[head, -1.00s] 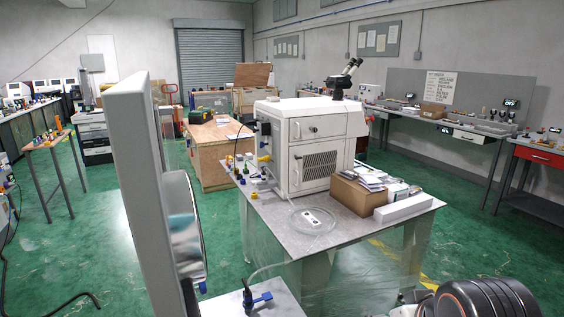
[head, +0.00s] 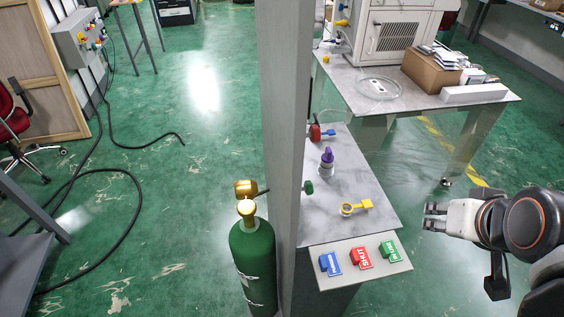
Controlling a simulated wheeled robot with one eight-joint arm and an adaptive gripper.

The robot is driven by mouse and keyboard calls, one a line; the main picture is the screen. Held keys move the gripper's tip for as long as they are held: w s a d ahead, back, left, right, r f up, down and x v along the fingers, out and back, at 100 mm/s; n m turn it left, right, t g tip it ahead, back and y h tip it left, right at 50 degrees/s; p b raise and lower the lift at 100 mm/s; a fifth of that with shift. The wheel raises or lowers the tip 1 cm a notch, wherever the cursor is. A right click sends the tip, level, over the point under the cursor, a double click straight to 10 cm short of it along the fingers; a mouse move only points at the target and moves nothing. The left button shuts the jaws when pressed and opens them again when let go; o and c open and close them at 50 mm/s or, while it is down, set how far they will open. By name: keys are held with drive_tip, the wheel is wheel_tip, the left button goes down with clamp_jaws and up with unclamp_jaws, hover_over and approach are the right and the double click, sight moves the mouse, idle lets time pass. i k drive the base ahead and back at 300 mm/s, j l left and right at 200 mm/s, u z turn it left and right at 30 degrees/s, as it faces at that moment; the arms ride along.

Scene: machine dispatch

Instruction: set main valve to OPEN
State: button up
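In the head view a green gas cylinder (head: 254,262) with a brass-coloured valve (head: 246,188) on top stands left of the upright grey panel. Right of the panel, a small bench holds a red fitting with a blue handle (head: 323,133), a purple-topped fitting (head: 327,160) and a yellow-handled fitting (head: 356,208). A green knob (head: 308,187) is at the panel's right side. No readable label shows which is the main valve. My gripper (head: 430,217) is at the right, apart from all of them. It looks empty; its finger gap is too small to judge.
The tall panel (head: 281,120) separates the cylinder from the bench (head: 350,245). A sloped plate (head: 340,282) at its front carries blue, red and green blocks. Behind is a table (head: 360,101) with a white machine and box. Black cables (head: 110,172) lie on the left floor.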

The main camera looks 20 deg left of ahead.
sight(314, 134)
drive_tip(key=k+l+u, duration=0.1)
drive_tip(key=u, duration=1.45)
drive_tip(key=k+l+u, duration=0.1)
drive_tip(key=l, duration=0.25)
drive_tip(key=l+u, duration=0.1)
drive_tip(key=l, duration=0.25)
drive_tip(key=k+l+u, duration=0.1)
drive_tip(key=l, duration=0.25)
drive_tip(key=k, duration=0.05)
